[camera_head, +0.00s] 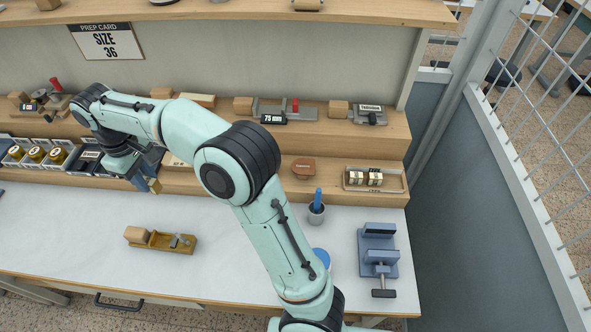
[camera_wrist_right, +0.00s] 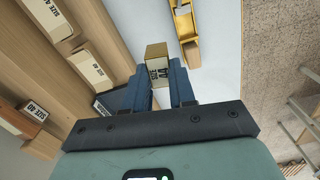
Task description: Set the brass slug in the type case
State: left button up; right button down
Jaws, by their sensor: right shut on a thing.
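My right gripper (camera_head: 147,180) is shut on the brass slug (camera_head: 154,186), a small gold block. In the right wrist view the slug (camera_wrist_right: 157,66) sits between the two blue fingers, with a label that seems to read SIZE 40. The gripper is at the front edge of the lower wooden step, above the white bench top. My left gripper is out of view.
A card reading SIZE 36 (camera_head: 105,41) hangs on the back panel. Labelled boxes (camera_wrist_right: 91,68) line the step beside the gripper. The white top (camera_head: 75,235) left of the type case is clear.

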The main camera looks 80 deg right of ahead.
jog(key=s+d+f+m, duration=0.3)
jog(key=s+d+m, duration=0.1)
jog(key=s+d, duration=0.85)
jog(key=s+d+m+b, duration=0.1)
jog(key=s+d+m, duration=0.2)
jog(key=s+d, duration=0.4)
jog(key=s+d+m, duration=0.2)
jog(key=s+d, duration=0.2)
jog(key=s, duration=0.6)
jog(key=s+a+r+m, duration=0.1)
jog(key=s+r+m, duration=0.15)
jog(key=s, duration=0.75)
jog(key=s+a+r+m+b, duration=0.15)
jog(key=s+r, duration=0.25)
jog(key=s, duration=0.6)
jog(key=s+r+m+p, duration=0.1)
jog(key=s+r+m, duration=0.25)
jog(key=s, duration=0.75)
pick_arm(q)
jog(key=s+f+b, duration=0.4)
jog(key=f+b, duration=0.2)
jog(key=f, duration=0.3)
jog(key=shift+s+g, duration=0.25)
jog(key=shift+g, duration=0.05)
pick_arm(e)
jog(key=shift+n, duration=0.25)
jog(key=shift+a+f, duration=0.15)
jog(key=shift+f, duration=4.75)
jog(key=shift+a+f, duration=0.1)
jog(key=shift+f, duration=4.8)
